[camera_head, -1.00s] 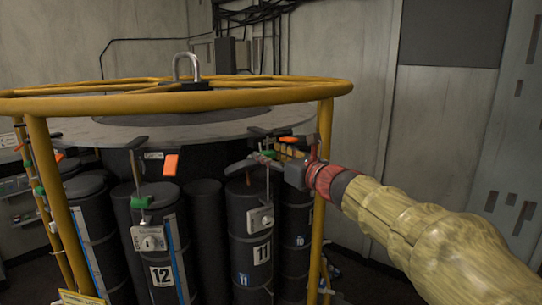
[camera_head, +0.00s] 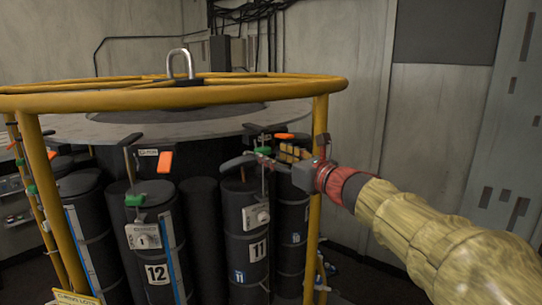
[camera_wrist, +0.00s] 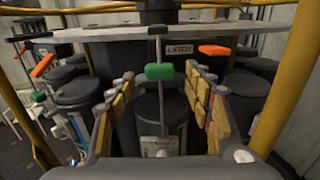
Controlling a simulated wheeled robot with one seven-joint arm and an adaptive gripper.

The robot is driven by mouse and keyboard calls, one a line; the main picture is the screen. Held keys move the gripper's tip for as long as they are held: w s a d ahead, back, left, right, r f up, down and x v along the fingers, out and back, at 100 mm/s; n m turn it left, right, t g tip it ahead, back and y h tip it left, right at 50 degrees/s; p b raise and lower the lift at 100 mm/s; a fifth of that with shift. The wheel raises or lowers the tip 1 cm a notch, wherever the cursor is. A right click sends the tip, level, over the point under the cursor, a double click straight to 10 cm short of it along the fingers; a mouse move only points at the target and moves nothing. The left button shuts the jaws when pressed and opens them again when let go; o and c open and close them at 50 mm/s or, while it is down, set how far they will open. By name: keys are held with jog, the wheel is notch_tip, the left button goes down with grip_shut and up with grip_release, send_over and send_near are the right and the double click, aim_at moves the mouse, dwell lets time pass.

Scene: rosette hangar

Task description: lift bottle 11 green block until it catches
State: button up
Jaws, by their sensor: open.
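Bottle 11 (camera_head: 246,245) is a black upright cylinder with a white 11 label, hanging in the yellow-railed rack. Its green block (camera_wrist: 159,72) sits on a thin rod above it, below a LATCH label (camera_wrist: 180,48). In the head view the block (camera_head: 263,150) is mostly hidden by my gripper (camera_head: 265,157). In the wrist view my gripper (camera_wrist: 158,80) is open, its two yellow-padded fingers standing left and right of the block. Gaps show on both sides of it. An orange tab (camera_wrist: 214,50) is above right of the block.
Bottle 12 (camera_head: 157,245) hangs to the left, with its own green block (camera_head: 134,200) and orange tab (camera_head: 165,162). The yellow top rail (camera_head: 200,96) and a yellow post (camera_head: 316,220) are close to my arm. A grey disc (camera_head: 85,128) lies above the bottles.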

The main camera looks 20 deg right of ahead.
jog(key=shift+v, duration=2.5)
jog(key=s+a+f+n+g+h+b, duration=0.1)
jog(key=s+f+n+b, duration=0.8)
jog(key=f, duration=0.9)
jog(key=s+a+f+n+g+h+b, duration=0.1)
jog(key=s+f+n+g+h+b, duration=0.2)
jog(key=s+f+n, duration=0.9)
jog(key=s+a+f+n+g+h+b, duration=0.1)
jog(key=s+f+n+g+b, duration=0.6)
jog(key=f, duration=1.9)
jog(key=s+n+h+b, duration=0.1)
jog(key=s+n+b, duration=0.2)
jog(key=b, duration=0.4)
jog(key=shift+s+f+n+b, duration=0.15)
jog(key=shift+s+n+b, duration=0.2)
jog(key=shift+s, duration=0.25)
